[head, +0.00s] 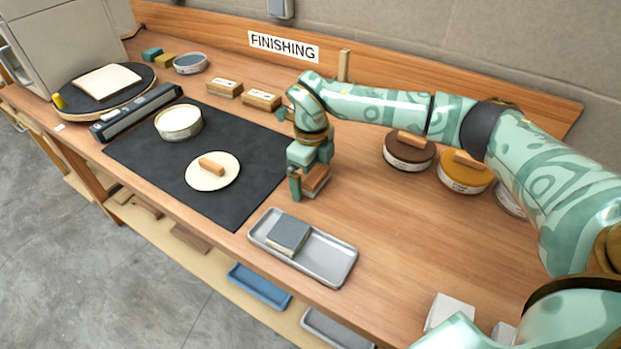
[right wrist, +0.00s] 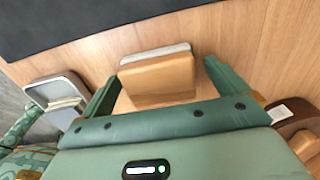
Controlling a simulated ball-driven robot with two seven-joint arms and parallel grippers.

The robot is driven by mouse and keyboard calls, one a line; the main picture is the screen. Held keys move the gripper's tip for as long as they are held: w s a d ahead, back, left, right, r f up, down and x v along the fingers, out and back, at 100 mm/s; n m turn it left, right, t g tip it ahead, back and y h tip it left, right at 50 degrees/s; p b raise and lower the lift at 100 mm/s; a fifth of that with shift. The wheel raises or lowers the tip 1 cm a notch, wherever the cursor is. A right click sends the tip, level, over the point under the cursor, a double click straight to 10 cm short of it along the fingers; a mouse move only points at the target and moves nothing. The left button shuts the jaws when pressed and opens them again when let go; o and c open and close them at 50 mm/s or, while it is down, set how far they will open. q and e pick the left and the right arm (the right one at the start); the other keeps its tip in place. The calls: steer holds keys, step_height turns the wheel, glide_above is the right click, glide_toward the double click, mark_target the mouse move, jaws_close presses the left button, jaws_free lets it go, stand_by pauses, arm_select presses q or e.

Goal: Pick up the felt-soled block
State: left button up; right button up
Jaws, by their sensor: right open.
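The felt-soled block is a wooden block with a pale grey sole. In the right wrist view the block (right wrist: 158,78) lies between the two fingers of my right gripper (right wrist: 161,86), with gaps on both sides. In the head view the block (head: 316,181) sits on the bench just right of the black mat, partly hidden by my right gripper (head: 309,178). The right gripper is open, pointing down around the block, and not closed on it. My left gripper is not in view.
A grey tray (head: 335,262) with a grey pad (head: 289,236) lies in front. The black mat (head: 240,145) holds a round tin (head: 179,122) and a cream disc (head: 226,177). Brown (head: 408,158) and amber (head: 463,181) tins stand to the right. Two wooden blocks (head: 262,99) stand behind.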

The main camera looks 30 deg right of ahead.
steer(key=c, duration=1.1)
steer(key=shift+r, duration=0.15)
steer(key=shift+r, duration=0.3)
step_height(320, 180, up, 2)
steer(key=shift+r+p, duration=0.2)
steer(key=shift+p, duration=0.4)
steer(key=s+a+r, duration=0.1)
steer(key=a+r, duration=0.2)
steer(key=a, duration=0.1)
steer(key=s+a+r+p, duration=0.1)
steer(key=s+a+r, duration=0.1)
steer(key=a, duration=0.3)
steer(key=s+a+r+p, duration=0.1)
steer(key=a+r, duration=0.3)
steer(key=r, duration=0.1)
steer(key=shift+s+a, duration=0.2)
steer(key=shift+s, duration=0.05)
steer(key=o, duration=0.4)
steer(key=shift+f, duration=0.1)
steer(key=shift+c, duration=1.4)
